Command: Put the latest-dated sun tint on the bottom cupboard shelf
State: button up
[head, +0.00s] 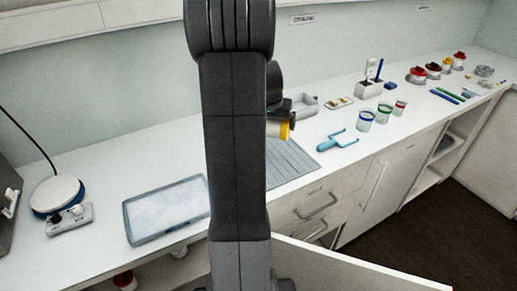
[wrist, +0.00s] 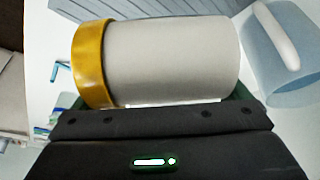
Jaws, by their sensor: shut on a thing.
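My gripper (head: 284,108) is mostly hidden behind my arm in the head view. It is shut on a pale cylindrical jar with a yellow band at one end; the yellow end (head: 281,130) shows below it. In the wrist view the jar (wrist: 170,58) lies sideways across the gripper, with the yellow band at left. No label or date on it is readable. Under the counter, an open cupboard space (head: 437,160) shows at right. Another opening at lower left holds a red-lidded jar (head: 125,281).
A shallow tray (head: 168,210) and a round white-topped device (head: 57,194) stand on the left counter. A ribbed drainboard (head: 287,163), a blue scoop (head: 338,142) and small cups (head: 366,120) are mid-counter. Several red- and yellow-lidded jars (head: 433,70) stand farther right. A pale panel (head: 350,268) crosses the lower foreground.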

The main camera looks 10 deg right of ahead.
notch_tip(320, 180, down, 10)
jog(key=shift+r+p, duration=0.15)
jog(key=shift+p, duration=0.3)
jog(key=shift+f, duration=0.2)
jog(key=o, duration=0.7)
jog(key=shift+o, duration=0.2)
jog(key=shift+r, duration=0.15)
